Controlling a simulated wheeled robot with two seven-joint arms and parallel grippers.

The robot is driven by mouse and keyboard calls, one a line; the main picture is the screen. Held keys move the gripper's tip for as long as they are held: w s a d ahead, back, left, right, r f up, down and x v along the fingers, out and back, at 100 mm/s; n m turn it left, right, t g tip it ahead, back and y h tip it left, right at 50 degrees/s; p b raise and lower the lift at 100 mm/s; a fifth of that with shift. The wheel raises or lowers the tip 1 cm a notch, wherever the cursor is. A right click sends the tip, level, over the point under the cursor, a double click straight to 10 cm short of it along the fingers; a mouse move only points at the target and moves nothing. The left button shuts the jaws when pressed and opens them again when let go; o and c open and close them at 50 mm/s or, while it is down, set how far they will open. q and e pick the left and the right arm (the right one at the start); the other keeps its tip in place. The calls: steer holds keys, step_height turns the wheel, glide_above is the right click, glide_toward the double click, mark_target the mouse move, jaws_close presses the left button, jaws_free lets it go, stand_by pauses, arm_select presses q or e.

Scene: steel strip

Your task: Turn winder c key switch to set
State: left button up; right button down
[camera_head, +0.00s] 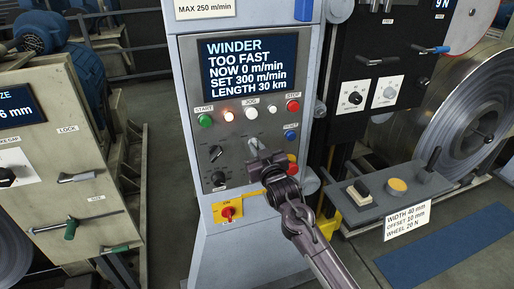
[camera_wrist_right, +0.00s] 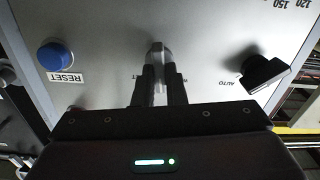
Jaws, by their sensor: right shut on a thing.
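The winder panel (camera_head: 207,165) is grey with a lit screen (camera_head: 248,65) reading WINDER, TOO FAST, NOW 0 m/min, SET 300 m/min, LENGTH 30 km. My right gripper (camera_head: 258,160) is at the panel's lower middle, its arm coming from the lower right. In the right wrist view, its two dark fingers (camera_wrist_right: 158,82) are shut on the small grey key (camera_wrist_right: 157,49) of the key switch, against the panel face. The fingers hide most of the switch's labels, so I cannot tell which mark the key points at. My left gripper is not in view.
A blue RESET button (camera_wrist_right: 55,56) and a black selector knob (camera_wrist_right: 264,71) marked AUTO flank the key. Green START (camera_head: 205,121) and red STOP (camera_head: 293,106) buttons sit above. A yellow-backed red switch (camera_head: 228,212) is below. A steel coil (camera_head: 455,105) stands at the right.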

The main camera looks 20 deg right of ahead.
steer(key=m+p, duration=0.1)
steer(key=m, duration=0.4)
steer(key=shift+d+m, duration=0.15)
steer(key=shift+m, duration=0.15)
steer(key=m+p, duration=0.1)
steer(key=m, duration=0.4)
steer(key=shift+d, duration=0.1)
stand_by(0.3)
steer(key=c, duration=1.5)
jaws_free()
steer(key=shift+f, duration=0.1)
